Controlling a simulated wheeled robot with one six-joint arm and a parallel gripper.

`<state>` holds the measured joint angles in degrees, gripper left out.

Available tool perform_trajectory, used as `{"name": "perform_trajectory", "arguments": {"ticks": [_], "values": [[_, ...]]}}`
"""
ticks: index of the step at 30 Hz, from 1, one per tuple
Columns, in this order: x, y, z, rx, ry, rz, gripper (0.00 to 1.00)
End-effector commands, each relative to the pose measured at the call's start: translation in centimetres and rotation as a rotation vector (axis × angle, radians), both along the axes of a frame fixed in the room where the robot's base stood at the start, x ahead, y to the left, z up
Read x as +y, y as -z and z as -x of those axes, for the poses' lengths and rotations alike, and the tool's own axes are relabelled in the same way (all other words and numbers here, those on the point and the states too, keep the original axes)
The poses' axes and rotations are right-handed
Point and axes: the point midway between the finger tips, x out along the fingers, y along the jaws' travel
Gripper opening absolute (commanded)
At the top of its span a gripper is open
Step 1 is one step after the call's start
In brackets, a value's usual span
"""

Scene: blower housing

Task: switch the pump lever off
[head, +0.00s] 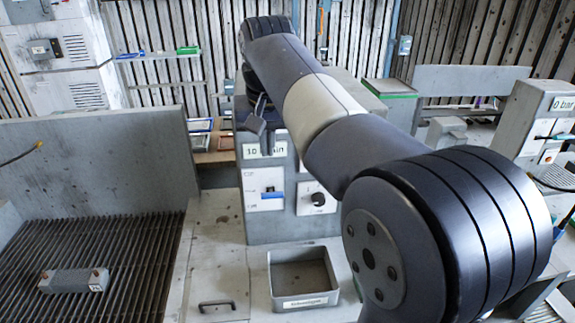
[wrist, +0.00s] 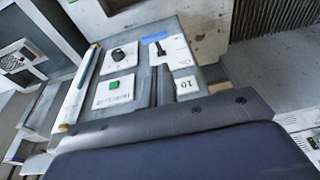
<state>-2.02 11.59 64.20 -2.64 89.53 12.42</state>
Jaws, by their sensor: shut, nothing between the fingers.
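A grey control cabinet (head: 285,226) stands in the middle of the head view. Its front has a white plate (head: 263,189) with a blue bar and a small dark lever (wrist: 161,49), clearest in the wrist view. I cannot read the plate, so I cannot tell for sure that this is the pump lever or which position it is in. My gripper (wrist: 159,72) is shut and empty, above the plate and apparently apart from the lever. My arm hides the cabinet's upper right.
An open grey bin (head: 303,293) sits on the counter in front of the cabinet. A slatted grate (head: 120,255) with a small grey block (head: 74,281) lies left. A box marked "0 bar" (head: 545,105) with dark handles stands right.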

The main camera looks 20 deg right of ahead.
Motion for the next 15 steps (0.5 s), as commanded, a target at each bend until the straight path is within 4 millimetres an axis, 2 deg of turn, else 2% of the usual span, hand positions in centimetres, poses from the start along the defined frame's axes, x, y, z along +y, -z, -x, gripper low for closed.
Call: {"name": "perform_trajectory", "arguments": {"ticks": [5, 15], "values": [[-0.16, -1.09, -0.54, 0.002, 0.010, 0.011, 0.00], [-0.19, -1.02, -0.55, 0.002, 0.011, 0.011, 0.00]]}}
